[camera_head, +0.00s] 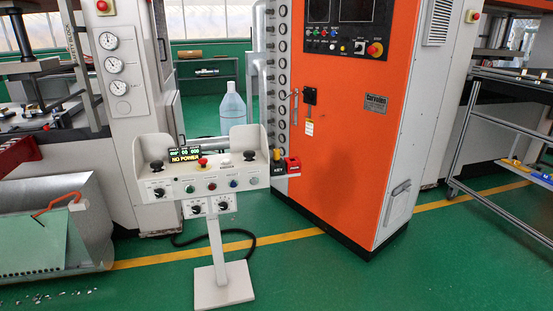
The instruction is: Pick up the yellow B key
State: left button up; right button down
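A small yellow item (513,163) lies on the lower shelf of the cart at the right, too small to identify. Neither of my grippers is in view.
A white control pedestal (217,230) with a NO POWER display stands in front of the orange cabinet (350,140). A metal cart (500,125) is at the right. A metal bin (95,230) is at the left. Green floor is clear at the lower right.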

aim_at(275, 151)
jog(key=i+j+z, duration=0.3)
jog(key=i+j, duration=0.15)
jog(key=i, duration=0.15)
jog(key=i+j+z, duration=0.25)
jog(key=i+j, duration=0.25)
jog(key=j, duration=0.1)
